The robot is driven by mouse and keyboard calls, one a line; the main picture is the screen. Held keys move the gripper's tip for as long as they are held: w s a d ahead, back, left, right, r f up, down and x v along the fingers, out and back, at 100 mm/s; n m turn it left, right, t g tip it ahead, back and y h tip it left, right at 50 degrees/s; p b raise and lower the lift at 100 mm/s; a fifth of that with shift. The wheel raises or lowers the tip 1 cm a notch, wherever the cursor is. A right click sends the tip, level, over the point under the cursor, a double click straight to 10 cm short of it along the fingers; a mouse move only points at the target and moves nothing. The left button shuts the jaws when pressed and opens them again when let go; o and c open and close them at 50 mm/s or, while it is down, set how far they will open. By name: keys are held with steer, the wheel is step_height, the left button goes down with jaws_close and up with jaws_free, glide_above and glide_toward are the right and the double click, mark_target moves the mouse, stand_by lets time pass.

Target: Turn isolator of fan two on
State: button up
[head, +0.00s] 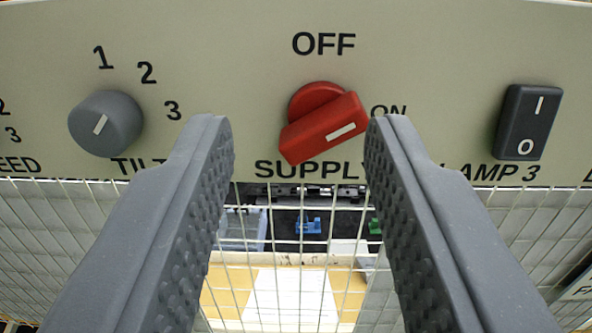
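A red rotary isolator (325,125) sits on the beige panel (230,50), with OFF above it and ON to its right. Its white mark points right and slightly up, toward ON. The label under it reads SUPPLY; anything after that is hidden by my right finger, and no fan number is visible at it. My gripper (302,123) is open, with one grey finger on each side of the isolator. The left finger is clearly apart from it; the right finger is close to its right end, and I cannot tell whether they touch.
Left is a grey TILT knob (105,123) marked 1, 2, 3. Right is a black LAMP 3 rocker (527,122) marked I and O. Wire mesh (240,290) fills the space below the panel. Behind it are a blue part (308,226) and a yellowish surface (220,300).

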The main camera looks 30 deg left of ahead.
steer(key=b+v, duration=0.4)
steer(key=v, duration=0.5)
steer(key=shift+r+b, duration=0.15)
steer(key=shift+b, duration=0.15)
stand_by(0.5)
steer(key=shift+a, duration=0.1)
stand_by(0.4)
steer(key=shift+s+b, duration=0.1)
steer(key=shift+b, duration=0.2)
steer(key=b+v, duration=0.2)
steer(key=v, duration=1.1)
steer(key=shift+s+d, duration=0.15)
steer(key=shift+d, duration=0.15)
